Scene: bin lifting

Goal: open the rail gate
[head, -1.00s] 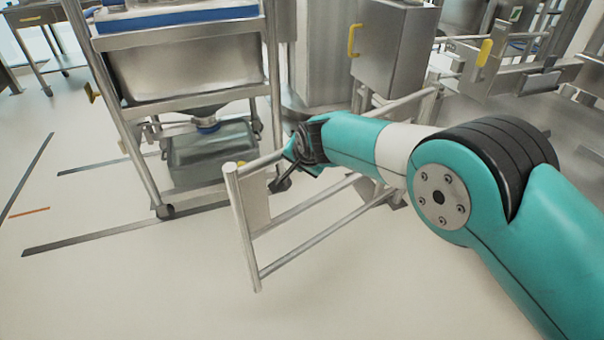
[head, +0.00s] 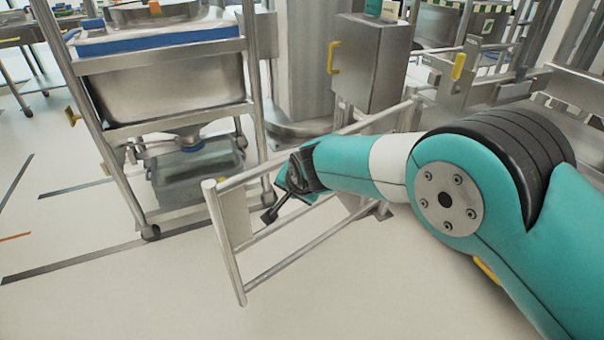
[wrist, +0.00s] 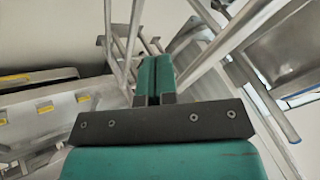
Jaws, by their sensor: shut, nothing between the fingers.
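The rail gate (head: 223,240) is a low frame of metal tubes with a flat plate near its free end. It stands out over the open floor in the head view, its far end by a post below the steel cabinet. My gripper (head: 269,216) is at the gate's near face, close to the plate and below the top rail. I cannot tell whether it touches the gate. In the wrist view my gripper (wrist: 153,62) has its two green fingers shut together with nothing between them. Metal tubes pass close around the fingers there.
A wheeled steel rack (head: 150,232) with a hopper and a grey bin (head: 195,175) beneath stands left of the gate. A steel cabinet (head: 375,65) with a yellow handle stands behind.

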